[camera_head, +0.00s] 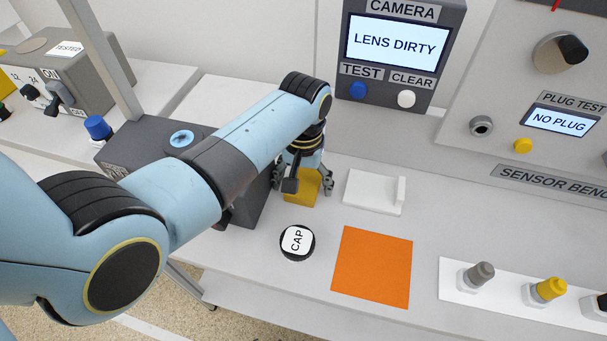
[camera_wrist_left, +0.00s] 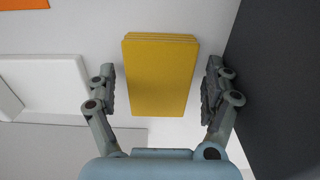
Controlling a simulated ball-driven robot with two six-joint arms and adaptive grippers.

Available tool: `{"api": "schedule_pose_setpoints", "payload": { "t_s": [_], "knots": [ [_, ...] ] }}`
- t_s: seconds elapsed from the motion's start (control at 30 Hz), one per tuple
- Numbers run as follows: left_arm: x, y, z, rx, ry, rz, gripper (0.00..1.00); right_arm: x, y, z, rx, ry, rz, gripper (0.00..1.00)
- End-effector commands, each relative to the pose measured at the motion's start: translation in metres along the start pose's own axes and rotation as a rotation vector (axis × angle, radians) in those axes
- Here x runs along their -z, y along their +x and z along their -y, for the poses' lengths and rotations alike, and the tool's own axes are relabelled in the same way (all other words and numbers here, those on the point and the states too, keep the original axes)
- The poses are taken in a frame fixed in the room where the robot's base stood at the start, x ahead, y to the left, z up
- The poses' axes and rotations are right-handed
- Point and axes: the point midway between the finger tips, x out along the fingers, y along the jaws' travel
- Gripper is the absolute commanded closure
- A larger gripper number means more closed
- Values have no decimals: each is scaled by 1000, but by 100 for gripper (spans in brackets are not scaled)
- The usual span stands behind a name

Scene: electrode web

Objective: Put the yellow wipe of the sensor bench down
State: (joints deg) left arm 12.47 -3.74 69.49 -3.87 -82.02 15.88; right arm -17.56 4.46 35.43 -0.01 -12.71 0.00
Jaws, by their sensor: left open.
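The yellow wipe (camera_head: 301,187) lies on the bench, between the dark grey box and a white tray in the head view. In the left wrist view the folded yellow wipe (camera_wrist_left: 160,75) is between my left gripper's two fingers, with a gap on each side. My left gripper (camera_head: 302,187) is open and over the wipe; its fingers (camera_wrist_left: 158,90) do not touch it. The arm hides part of the wipe in the head view. My right gripper is not in view.
A white tray (camera_head: 372,192), an orange mat (camera_head: 372,267) and a round black cap (camera_head: 297,242) lie nearby. A dark grey box (camera_head: 240,205) stands close beside the gripper. The camera unit (camera_head: 402,85) reads LENS DIRTY. A strip with several plugs (camera_head: 452,284) lies at right.

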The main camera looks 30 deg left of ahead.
Motion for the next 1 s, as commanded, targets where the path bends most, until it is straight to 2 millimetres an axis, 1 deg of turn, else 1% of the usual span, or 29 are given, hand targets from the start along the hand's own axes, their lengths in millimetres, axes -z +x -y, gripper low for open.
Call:
{"api": "schedule_pose_setpoints", "payload": {
  "t_s": [0.07, 0.17, 0.4, 0.5, 0.6, 0.77, 1.0],
  "knots": [
    [0, -6, 0, -1, 0, -1, 15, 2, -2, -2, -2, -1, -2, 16],
    [1, -21, -1, -1, 0, -2, 15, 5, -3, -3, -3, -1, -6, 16],
    [1, -76, -1, -2, -1, -4, 15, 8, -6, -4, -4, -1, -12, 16],
    [1, -96, 0, -1, -1, -4, 15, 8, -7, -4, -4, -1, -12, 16],
    [1, -110, 0, 0, 0, -3, 15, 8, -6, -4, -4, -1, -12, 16],
    [0, -121, 0, 0, 0, -1, 15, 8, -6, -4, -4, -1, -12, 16],
    [0, -122, 0, 0, 0, 0, 15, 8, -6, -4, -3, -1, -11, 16]
  ]
}}
